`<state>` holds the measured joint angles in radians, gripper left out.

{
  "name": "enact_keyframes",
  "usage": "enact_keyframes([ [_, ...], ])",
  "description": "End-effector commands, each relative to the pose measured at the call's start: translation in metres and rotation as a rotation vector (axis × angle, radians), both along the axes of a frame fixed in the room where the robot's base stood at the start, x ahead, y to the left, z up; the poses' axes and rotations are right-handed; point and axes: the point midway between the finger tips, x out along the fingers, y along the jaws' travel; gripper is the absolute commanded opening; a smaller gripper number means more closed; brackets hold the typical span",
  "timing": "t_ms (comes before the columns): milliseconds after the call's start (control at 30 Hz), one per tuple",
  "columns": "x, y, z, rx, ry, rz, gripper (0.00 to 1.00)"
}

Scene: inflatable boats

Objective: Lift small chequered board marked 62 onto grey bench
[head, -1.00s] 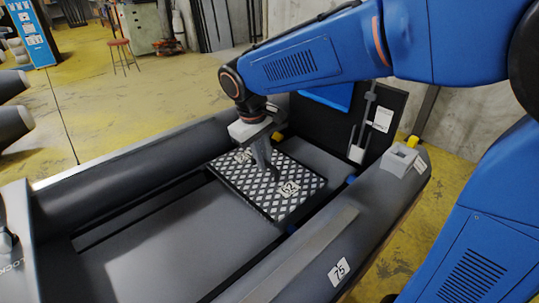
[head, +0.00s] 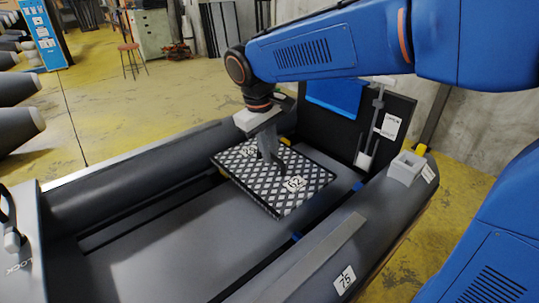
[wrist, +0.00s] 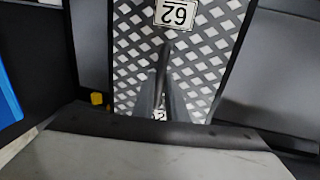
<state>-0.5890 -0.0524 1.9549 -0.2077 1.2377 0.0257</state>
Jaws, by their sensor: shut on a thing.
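The small chequered board (head: 248,177) has a black and white diamond top and white labels marked 62. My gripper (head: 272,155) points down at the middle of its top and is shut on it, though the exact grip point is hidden. The board hangs roughly level, a little above the boat's inside. In the wrist view the board (wrist: 205,65) lies under the fingers (wrist: 163,95), with one 62 label partly hidden by them. A flat grey surface that looks like the grey bench (head: 335,172) spans the boat just behind and right of the board; the board partly covers it.
The boat's dark side tube (head: 345,250) bears a 75 label. A grey block (head: 406,168) sits on that tube. A dark upright panel (head: 395,125) with a blue cover stands behind. The boat floor (head: 180,250) in front is clear.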

Motion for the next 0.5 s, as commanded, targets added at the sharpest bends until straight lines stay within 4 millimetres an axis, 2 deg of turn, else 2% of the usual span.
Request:
enact_keyframes([
  [500,0.001,0.000,0.024,0.002,-0.003,0.000,0.00],
])
